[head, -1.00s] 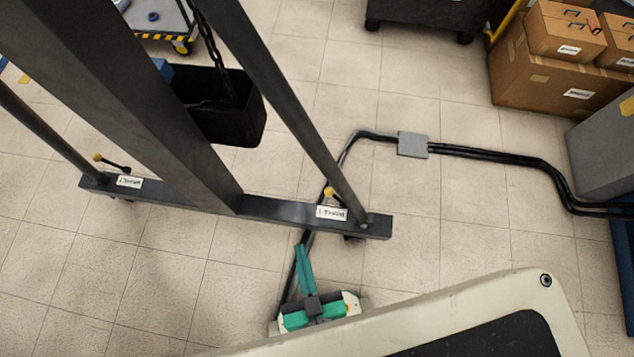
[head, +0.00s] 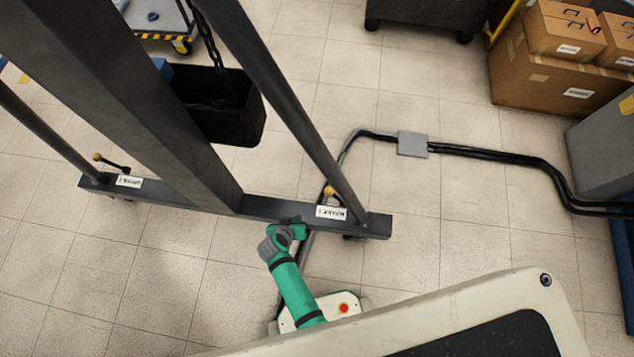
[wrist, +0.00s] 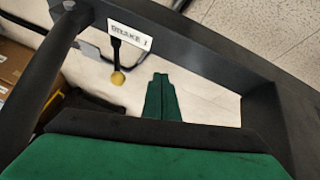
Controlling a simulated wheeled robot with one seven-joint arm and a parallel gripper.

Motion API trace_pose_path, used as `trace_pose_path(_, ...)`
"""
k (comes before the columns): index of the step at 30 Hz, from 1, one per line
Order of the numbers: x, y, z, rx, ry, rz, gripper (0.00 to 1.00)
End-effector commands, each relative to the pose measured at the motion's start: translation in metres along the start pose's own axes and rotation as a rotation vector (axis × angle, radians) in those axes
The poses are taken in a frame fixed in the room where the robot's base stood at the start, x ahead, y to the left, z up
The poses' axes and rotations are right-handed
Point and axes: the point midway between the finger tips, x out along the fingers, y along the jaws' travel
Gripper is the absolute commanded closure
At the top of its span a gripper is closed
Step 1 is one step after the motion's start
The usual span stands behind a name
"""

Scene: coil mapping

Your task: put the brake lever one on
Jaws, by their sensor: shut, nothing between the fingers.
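The brake lever one (head: 328,191) is a short dark rod with a yellow ball knob, beside the white label at the right end of the grey base beam (head: 275,208). In the wrist view the lever (wrist: 117,62) hangs below the label reading BRAKE 1 (wrist: 130,38), knob toward the lower left. My gripper (head: 299,222) is at the beam, left of the lever. In the wrist view my gripper (wrist: 160,78) has its green fingers together and empty, to the right of the knob and apart from it.
A second yellow-knobbed lever (head: 98,157) and label stand at the beam's left end. Slanting struts (head: 285,100) and a thick post rise from the beam. A black bin (head: 225,110) hangs behind. Black cables (head: 490,155) cross the floor; cardboard boxes (head: 545,75) stand back right.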

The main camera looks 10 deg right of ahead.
Motion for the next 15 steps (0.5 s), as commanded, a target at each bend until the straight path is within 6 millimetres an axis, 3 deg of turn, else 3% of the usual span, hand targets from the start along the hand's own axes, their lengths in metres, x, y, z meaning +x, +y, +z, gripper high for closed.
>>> trace_pose_path(1,0.009,-0.005,-0.015,0.006,-0.013,0.041,1.0)
trace_pose_path(7,0.024,-0.007,-0.055,0.045,-0.06,0.201,1.0)
trace_pose_path(15,0.025,-0.006,-0.077,0.075,-0.075,0.294,1.0)
